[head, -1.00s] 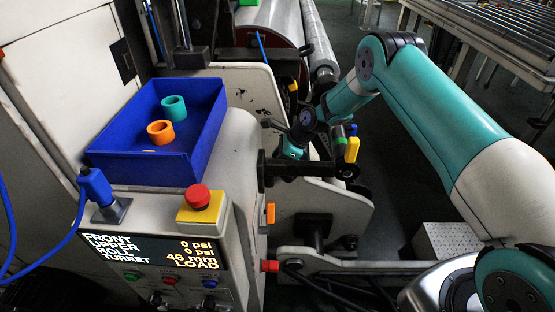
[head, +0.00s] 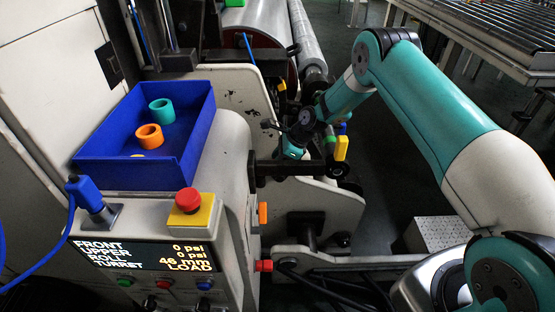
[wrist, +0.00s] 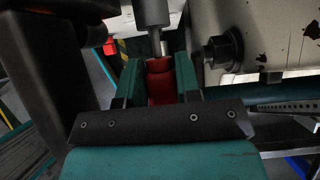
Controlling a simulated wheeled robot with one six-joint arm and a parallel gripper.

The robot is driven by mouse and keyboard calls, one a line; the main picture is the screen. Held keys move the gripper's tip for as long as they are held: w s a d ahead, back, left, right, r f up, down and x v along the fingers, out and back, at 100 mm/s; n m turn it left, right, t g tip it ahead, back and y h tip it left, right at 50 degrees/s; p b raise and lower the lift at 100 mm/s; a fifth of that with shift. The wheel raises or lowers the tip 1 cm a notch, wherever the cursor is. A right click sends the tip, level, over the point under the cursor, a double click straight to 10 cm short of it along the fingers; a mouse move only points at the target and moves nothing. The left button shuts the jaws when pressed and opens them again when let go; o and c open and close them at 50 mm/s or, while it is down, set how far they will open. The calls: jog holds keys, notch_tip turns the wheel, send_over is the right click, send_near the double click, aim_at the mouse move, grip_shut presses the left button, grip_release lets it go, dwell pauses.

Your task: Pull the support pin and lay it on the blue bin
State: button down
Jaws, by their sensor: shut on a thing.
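The blue bin (head: 122,176) is an open box on top of the machine, at left in the head view. It holds a teal ring (head: 162,110) and an orange ring (head: 149,137). My gripper (wrist: 160,75) has its two teal fingers closed on the sides of a red cylindrical piece (wrist: 160,88), apparently the support pin. A grey rod stands just beyond the red piece; whether they touch is unclear. In the head view my wrist (head: 305,118) is at the machine's side, right of the bin, and the fingertips and pin cannot be made out.
A red stop button on a yellow box (head: 190,211) and a display panel (head: 145,257) stand in front of the bin. A blue plug (head: 88,194) with a cable is at the bin's front left. A dark bolt (wrist: 222,49) is right of my fingers.

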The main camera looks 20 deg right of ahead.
jog(key=shift+d, duration=0.1)
jog(key=shift+s+d, duration=0.3)
jog(key=shift+d, duration=0.6)
jog(key=shift+s+d, duration=0.3)
jog(key=shift+d, duration=0.6)
jog(key=shift+r+p, duration=0.1)
jog(key=shift+p, duration=0.25)
